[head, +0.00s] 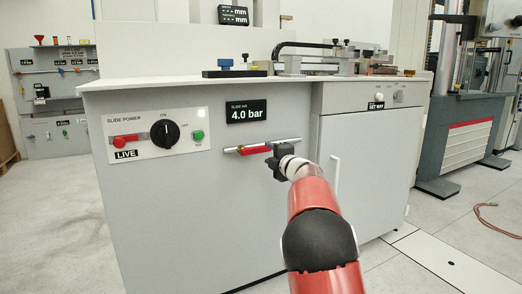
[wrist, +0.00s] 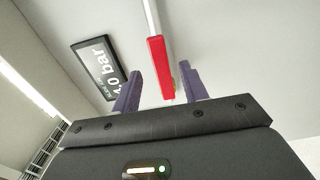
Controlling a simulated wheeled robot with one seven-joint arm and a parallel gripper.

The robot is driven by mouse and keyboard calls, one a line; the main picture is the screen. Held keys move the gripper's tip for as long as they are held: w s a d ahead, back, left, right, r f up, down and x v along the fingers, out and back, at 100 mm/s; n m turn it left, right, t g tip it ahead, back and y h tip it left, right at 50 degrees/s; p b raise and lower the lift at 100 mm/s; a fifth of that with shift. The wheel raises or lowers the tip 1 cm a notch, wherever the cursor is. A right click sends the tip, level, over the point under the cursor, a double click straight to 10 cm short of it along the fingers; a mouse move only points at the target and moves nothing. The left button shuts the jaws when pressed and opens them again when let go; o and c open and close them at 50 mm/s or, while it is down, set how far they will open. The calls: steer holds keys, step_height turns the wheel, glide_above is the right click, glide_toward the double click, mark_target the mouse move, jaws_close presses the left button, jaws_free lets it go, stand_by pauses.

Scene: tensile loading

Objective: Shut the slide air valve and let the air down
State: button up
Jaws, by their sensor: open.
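The slide air valve's red lever (head: 257,149) lies along a thin silver pipe (head: 233,150) on the grey cabinet front. The air display (head: 247,111) above it reads 4.0 bar. My gripper (head: 274,158) is at the right end of the lever and hides part of the pipe there. In the wrist view the red lever (wrist: 158,66) runs in line with the pipe and shows between the two spread, dark fingers of my gripper (wrist: 160,69). Gaps show on both sides of the lever. The valve body is mostly hidden.
Left of the valve is a slide power panel (head: 157,134) with a black rotary knob, a red LIVE slider and a green button. A cabinet door (head: 352,158) is right of my gripper. The worktop (head: 170,84) overhangs above. Floor at left is clear.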

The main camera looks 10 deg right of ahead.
mark_target(263, 150)
steer(key=shift+p+x, duration=0.6)
steer(key=shift+x, duration=2.55)
steer(key=shift+c, duration=0.3)
jaws_close()
